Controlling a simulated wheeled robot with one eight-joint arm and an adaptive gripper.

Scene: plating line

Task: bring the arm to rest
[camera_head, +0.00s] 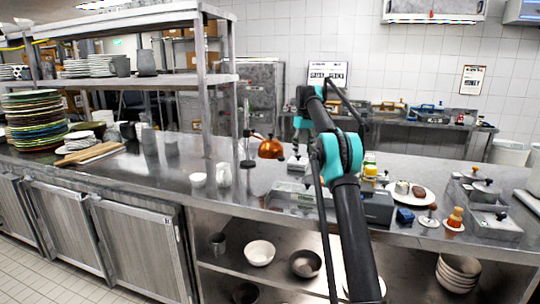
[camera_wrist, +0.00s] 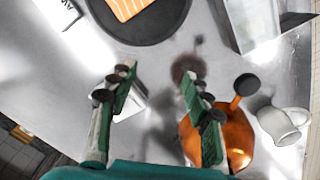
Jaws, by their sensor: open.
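My gripper (camera_wrist: 158,95) is open in the wrist view, its two green fingers with dark pads spread apart. Nothing is between them except the grey counter and a shadow further below. In the head view my dark arm with teal joints rises from the bottom and bends forward over the counter. My gripper (camera_head: 297,160) hangs there over the steel counter (camera_head: 260,190), small and partly hard to make out. A copper object (camera_head: 271,148) is just left of it. It also shows in the wrist view (camera_wrist: 238,138), partly behind the right finger.
In the wrist view a dark round plate (camera_wrist: 165,28) with an orange block is at the top, and a white cup (camera_wrist: 278,122) is at the right. In the head view a white plate (camera_head: 422,197) with food and steel containers stand right of my arm. A shelf post (camera_head: 207,110) is left.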

